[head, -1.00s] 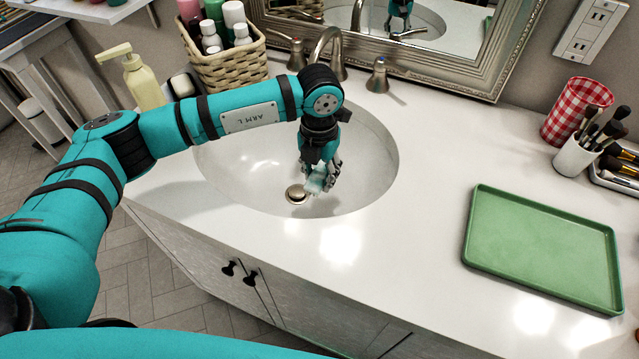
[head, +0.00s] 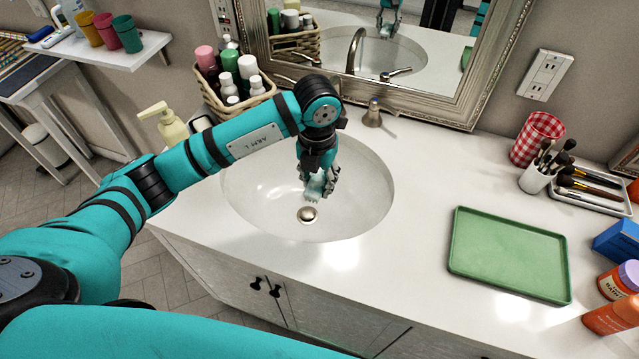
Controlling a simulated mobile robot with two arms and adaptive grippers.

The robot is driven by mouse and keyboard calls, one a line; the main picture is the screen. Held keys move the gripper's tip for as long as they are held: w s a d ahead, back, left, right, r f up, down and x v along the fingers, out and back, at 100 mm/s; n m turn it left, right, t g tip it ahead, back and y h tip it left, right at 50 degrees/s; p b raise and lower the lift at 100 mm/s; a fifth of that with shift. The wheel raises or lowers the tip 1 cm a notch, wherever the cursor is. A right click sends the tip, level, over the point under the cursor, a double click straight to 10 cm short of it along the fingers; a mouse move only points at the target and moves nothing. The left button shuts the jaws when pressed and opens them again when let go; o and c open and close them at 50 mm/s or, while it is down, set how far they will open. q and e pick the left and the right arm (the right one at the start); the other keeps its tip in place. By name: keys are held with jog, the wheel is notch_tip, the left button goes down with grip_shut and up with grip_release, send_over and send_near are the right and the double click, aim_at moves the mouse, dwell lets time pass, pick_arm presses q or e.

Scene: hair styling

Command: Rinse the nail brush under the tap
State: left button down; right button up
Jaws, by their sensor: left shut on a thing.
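My left gripper (head: 320,181) points down inside the white sink basin (head: 365,205), above and slightly behind the round drain (head: 308,214). It is shut on a small pale thing, likely the nail brush (head: 315,188), mostly covered by the fingers. The tap's right handle (head: 373,113) stands behind the basin. My arm hides the tap's spout, which shows only as a reflection in the mirror (head: 480,85). I cannot make out any running water. My right gripper is out of view.
A basket of bottles (head: 262,98) and a pump bottle (head: 170,130) stand left of the basin. A green tray (head: 510,255) lies on the right, with clear counter before it. Brushes in a white cup (head: 534,179) and orange bottles (head: 612,316) stand farther right.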

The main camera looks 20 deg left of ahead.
pick_arm(q)
jog(key=w, duration=0.1)
jog(key=w+a+b, duration=0.1)
jog(key=shift+w+f, duration=0.3)
jog(key=shift+f, duration=0.1)
jog(key=w+a+f+b, duration=0.1)
jog(key=w+a+b, duration=0.2)
jog(key=w+b, duration=0.3)
jog(key=shift+w+a+f, duration=0.35)
jog(key=shift+w, duration=1.15)
jog(key=shift+d, duration=0.2)
jog(key=shift+w+d, duration=0.25)
jog(key=shift+d, duration=0.1)
